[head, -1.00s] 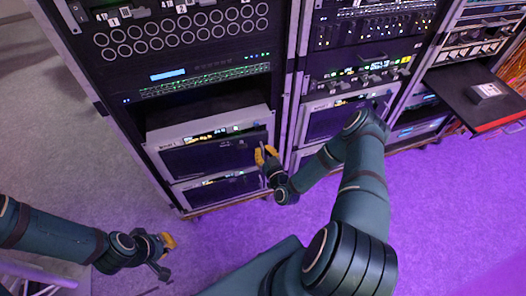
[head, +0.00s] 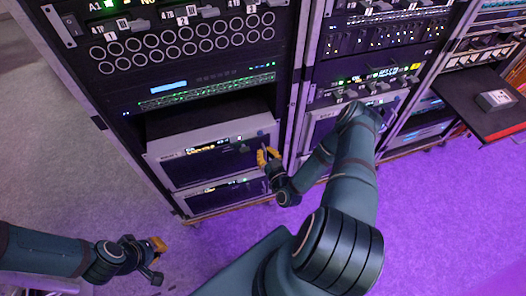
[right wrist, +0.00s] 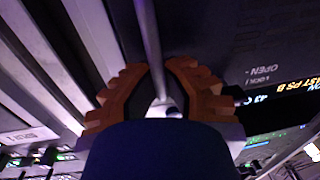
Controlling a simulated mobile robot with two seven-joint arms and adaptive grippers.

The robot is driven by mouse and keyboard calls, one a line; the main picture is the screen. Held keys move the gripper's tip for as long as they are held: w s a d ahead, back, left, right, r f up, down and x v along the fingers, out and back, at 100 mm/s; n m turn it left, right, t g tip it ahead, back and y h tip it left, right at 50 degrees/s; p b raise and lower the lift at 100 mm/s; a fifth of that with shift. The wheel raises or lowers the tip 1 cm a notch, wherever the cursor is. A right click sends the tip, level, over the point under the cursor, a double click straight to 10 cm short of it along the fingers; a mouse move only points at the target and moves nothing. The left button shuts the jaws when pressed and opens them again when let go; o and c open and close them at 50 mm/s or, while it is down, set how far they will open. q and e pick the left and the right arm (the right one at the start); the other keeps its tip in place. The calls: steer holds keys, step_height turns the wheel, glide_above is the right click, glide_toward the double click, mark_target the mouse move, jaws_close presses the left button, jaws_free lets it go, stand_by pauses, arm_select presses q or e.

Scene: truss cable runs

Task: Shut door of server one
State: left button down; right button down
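The server that I take as server one (head: 160,140) is in the left rack, its dark body standing forward of the units above. Its front door (head: 205,172) has a grey frame, a dark panel and a small lit display. I cannot tell whether a gap remains behind the door. My right gripper (head: 268,157) is at the door's right edge. In the right wrist view, my right gripper's orange fingers (right wrist: 158,85) close around a thin grey bar, seemingly the door handle (right wrist: 148,35). My left gripper (head: 157,258) hangs empty above the floor at lower left; its finger gap is unclear.
A similar grey-framed unit (head: 225,192) sits just below. A middle rack (head: 375,75) stands right of the left rack, close to my right arm. A dark shelf (head: 470,100) juts out at far right. The floor (head: 120,195) in front is clear.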

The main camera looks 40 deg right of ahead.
steer(key=c, duration=1)
jaws_free()
steer(key=shift+w+r, duration=0.1)
steer(key=shift+r, duration=0.1)
steer(key=shift+c, duration=0.2)
steer(key=shift+f, duration=0.1)
steer(key=v, duration=1.2)
steer(key=w+a+n+g+y, duration=0.3)
steer(key=w+a+g+y, duration=0.4)
steer(key=a, duration=0.3)
steer(key=s+a+r+m+g, duration=0.1)
steer(key=s+a+r+g, duration=0.2)
steer(key=a, duration=0.3)
steer(key=s+a+r+m+g+y, duration=0.1)
steer(key=s+a+r+g, duration=0.2)
steer(key=a, duration=0.4)
steer(key=r+g, duration=0.1)
steer(key=g, duration=0.1)
steer(key=shift+s+a+r+g, duration=0.2)
steer(key=shift+s+r+g, duration=0.1)
steer(key=shift+s+r, duration=0.05)
